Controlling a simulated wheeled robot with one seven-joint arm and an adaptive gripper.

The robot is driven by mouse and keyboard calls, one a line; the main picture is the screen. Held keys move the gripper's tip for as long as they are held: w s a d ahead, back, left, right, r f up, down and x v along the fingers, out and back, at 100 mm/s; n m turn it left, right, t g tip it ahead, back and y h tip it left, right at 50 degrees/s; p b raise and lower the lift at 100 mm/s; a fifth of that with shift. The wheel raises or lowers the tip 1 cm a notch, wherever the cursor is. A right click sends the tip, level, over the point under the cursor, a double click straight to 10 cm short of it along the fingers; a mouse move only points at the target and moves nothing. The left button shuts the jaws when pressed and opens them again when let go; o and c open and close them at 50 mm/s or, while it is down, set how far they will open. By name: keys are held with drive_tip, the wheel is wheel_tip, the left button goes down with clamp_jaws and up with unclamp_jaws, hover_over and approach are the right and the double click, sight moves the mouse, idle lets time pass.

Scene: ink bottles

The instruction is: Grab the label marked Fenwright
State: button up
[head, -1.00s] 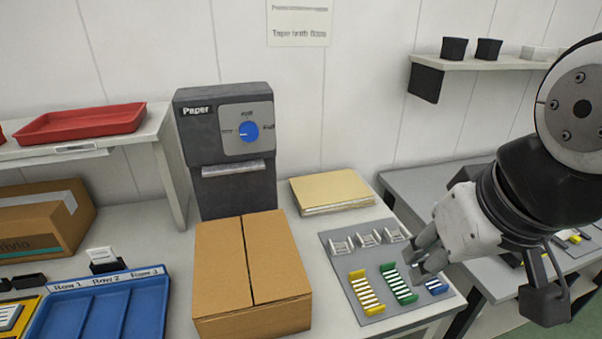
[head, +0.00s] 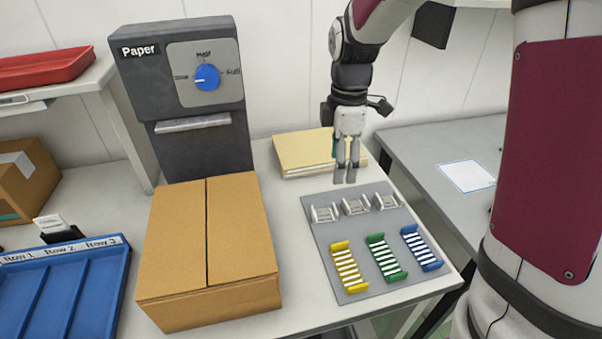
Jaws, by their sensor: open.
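No label that reads Fenwright can be made out in the head view. A small white card stack stands in a black holder (head: 61,235) at the left, with print too small to read. My gripper (head: 346,178) is open, points downward and has nothing visible between its fingers. It hangs in front of the manila paper stack (head: 297,152), near the back edge of the grey mat (head: 325,240). On the mat stand yellow (head: 349,267), green (head: 386,258) and blue (head: 422,248) racks with white strips. Three small clear-and-white holders (head: 356,206) sit behind them.
A closed cardboard box (head: 237,225) stands left of the mat. Behind it is a dark dispenser marked Paper (head: 190,110) with a blue dial. A blue tray (head: 75,290) with marked rows lies at the left. A grey side table (head: 430,145) is at the right.

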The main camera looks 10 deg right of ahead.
sight(334, 208)
drive_tip(key=shift+n, duration=0.3)
drive_tip(key=f, duration=1.4)
drive_tip(key=shift+w+d+f, duration=0.1)
drive_tip(key=shift+w+f, duration=0.3)
drive_tip(key=c, duration=0.8)
